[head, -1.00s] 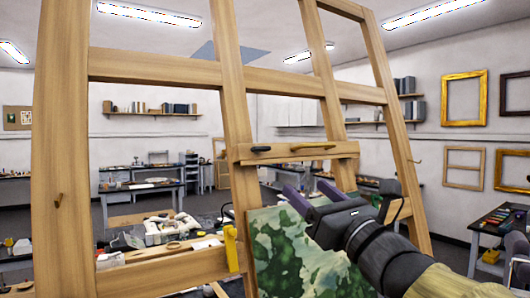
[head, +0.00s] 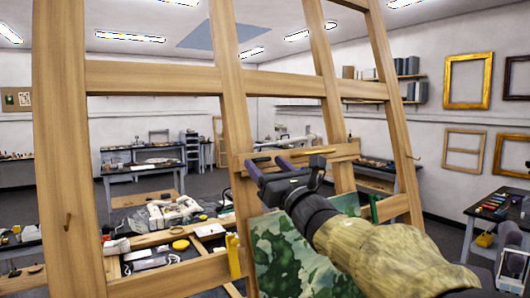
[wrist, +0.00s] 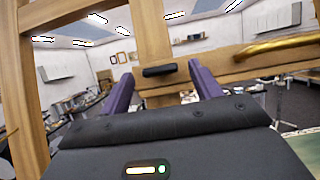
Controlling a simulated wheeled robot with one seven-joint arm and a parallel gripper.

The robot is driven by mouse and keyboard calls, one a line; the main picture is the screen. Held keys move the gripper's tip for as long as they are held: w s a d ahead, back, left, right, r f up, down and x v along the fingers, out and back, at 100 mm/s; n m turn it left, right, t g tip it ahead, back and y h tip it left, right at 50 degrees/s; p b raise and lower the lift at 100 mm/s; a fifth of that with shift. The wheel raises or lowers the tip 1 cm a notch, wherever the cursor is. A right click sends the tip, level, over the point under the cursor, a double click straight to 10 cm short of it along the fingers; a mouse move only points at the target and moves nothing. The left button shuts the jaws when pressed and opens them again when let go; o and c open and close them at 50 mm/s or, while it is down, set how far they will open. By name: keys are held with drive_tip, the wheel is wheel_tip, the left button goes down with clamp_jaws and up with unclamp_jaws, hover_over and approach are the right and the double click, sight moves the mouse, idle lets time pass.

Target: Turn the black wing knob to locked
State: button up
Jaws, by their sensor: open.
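The black wing knob (wrist: 159,70) is a short dark bar lying near horizontal on the wooden easel in the wrist view. It also shows small in the head view (head: 261,159), at the left end of the easel's ledge (head: 340,153). My gripper (head: 268,166) is open, with its two purple fingers pointing at the easel just below and around the knob. In the wrist view my gripper (wrist: 161,68) has one finger on each side of the knob, with clear gaps. Contact is not visible. Any lock marking is too small to read.
A brass handle (wrist: 280,45) lies along the ledge to the right of the knob. Cluttered worktables stand behind the easel.

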drive_tip(key=shift+w+a+r, duration=0.3)
drive_tip(key=shift+w, duration=0.25)
drive_tip(key=c, duration=1)
drive_tip(key=shift+f, duration=0.1)
